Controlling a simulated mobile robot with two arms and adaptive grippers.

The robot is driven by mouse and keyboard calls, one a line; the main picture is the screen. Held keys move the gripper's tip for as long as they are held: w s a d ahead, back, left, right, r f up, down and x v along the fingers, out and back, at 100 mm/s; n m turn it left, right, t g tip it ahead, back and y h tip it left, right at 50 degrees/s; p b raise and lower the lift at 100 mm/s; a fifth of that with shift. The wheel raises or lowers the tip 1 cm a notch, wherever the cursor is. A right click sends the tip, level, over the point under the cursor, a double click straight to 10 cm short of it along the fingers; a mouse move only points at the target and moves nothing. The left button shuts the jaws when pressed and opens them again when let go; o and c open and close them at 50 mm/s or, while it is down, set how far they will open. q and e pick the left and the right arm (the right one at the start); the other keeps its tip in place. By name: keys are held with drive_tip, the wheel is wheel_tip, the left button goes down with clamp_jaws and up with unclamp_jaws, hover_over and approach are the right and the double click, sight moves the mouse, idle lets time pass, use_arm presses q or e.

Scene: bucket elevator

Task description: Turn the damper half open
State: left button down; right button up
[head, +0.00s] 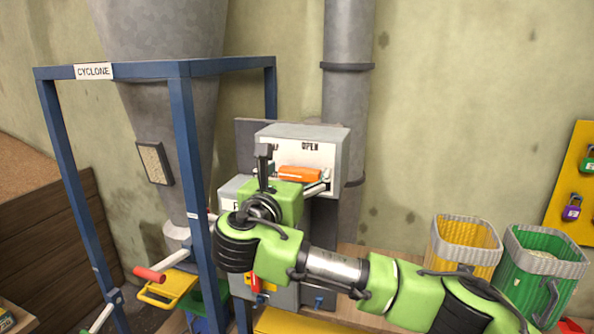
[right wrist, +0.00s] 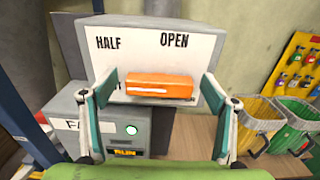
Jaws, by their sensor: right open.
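The damper's orange handle (head: 299,174) is on the front of a light grey box (head: 335,135). In the right wrist view the handle (right wrist: 160,87) lies roughly level below the words HALF (right wrist: 108,43) and OPEN (right wrist: 174,41). My right gripper (right wrist: 160,77) is open, with one finger to each side of the handle and a visible gap at both ends. In the head view my green wrist hides the lower left of the box and part of its lettering. My left gripper is not in view.
A grey cabinet with a lit green button (right wrist: 131,129) stands below the damper box. The blue cyclone frame (head: 187,130) and a red-handled lever (head: 150,273) are at left. Yellow (head: 464,250) and green (head: 540,268) bins stand at right. A vertical pipe (head: 348,95) rises behind.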

drive_tip(key=shift+c, duration=0.3)
drive_tip(key=c, duration=1)
drive_tip(key=shift+c, duration=0.2)
